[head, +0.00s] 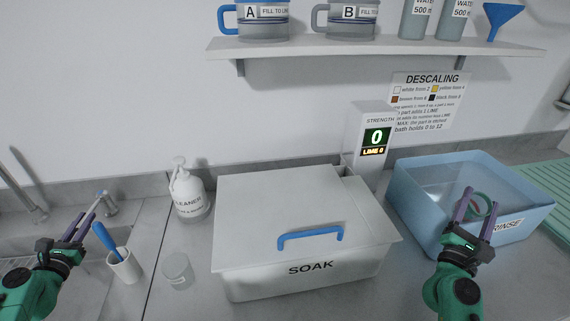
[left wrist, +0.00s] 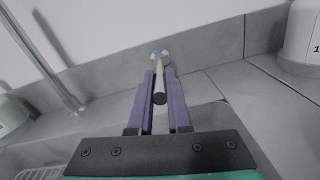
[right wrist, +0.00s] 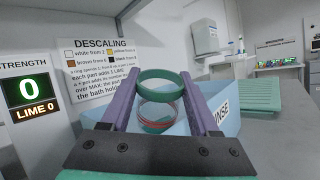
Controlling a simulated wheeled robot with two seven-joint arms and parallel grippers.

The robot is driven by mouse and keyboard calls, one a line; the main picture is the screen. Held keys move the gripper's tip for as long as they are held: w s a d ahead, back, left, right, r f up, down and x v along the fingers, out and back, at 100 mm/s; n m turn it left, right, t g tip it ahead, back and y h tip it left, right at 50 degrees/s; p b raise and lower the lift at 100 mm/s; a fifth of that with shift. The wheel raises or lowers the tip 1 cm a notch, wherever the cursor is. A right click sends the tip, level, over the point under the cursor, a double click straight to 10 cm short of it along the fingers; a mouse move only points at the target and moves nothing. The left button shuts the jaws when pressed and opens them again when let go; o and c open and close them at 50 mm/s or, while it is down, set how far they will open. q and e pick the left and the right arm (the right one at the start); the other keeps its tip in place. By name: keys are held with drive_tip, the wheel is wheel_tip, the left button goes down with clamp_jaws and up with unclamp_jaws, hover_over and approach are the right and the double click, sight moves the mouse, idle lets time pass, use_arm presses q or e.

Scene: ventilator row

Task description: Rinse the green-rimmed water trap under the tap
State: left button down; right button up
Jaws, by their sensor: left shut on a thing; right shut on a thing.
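The green-rimmed water trap (right wrist: 160,84) is a clear cup with a thick green rim and a thin reddish band lower down. My right gripper (head: 478,212) is shut on it, one purple finger on each side, and the trap (head: 481,203) shows in front of the blue RINSE tub (head: 425,204). Its height over the tub is hard to tell. My left gripper (head: 88,217) is shut at the small grey tap (head: 106,203) with a blue mark on top, by the sink (head: 50,240). In the left wrist view, the tap's grey bar (left wrist: 159,80) lies between its fingers.
The lidded SOAK box (head: 300,225) with a blue handle stands between my arms. A cleaner bottle (head: 188,192), a clear jar (head: 176,270) and a cup with a blue-handled tool (head: 123,266) stand left of it. The strength display (head: 376,137) reads 0. A green drainer (head: 545,180) is far right.

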use_arm(q)
drive_tip(key=shift+r, duration=0.1)
drive_tip(key=c, duration=0.8)
unclamp_jaws()
drive_tip(key=shift+c, duration=0.2)
drive_tip(key=shift+s+d, duration=0.1)
drive_tip(key=shift+s, duration=0.3)
drive_tip(key=s+d, duration=0.1)
drive_tip(key=s, duration=1)
drive_tip(key=shift+d, duration=0.25)
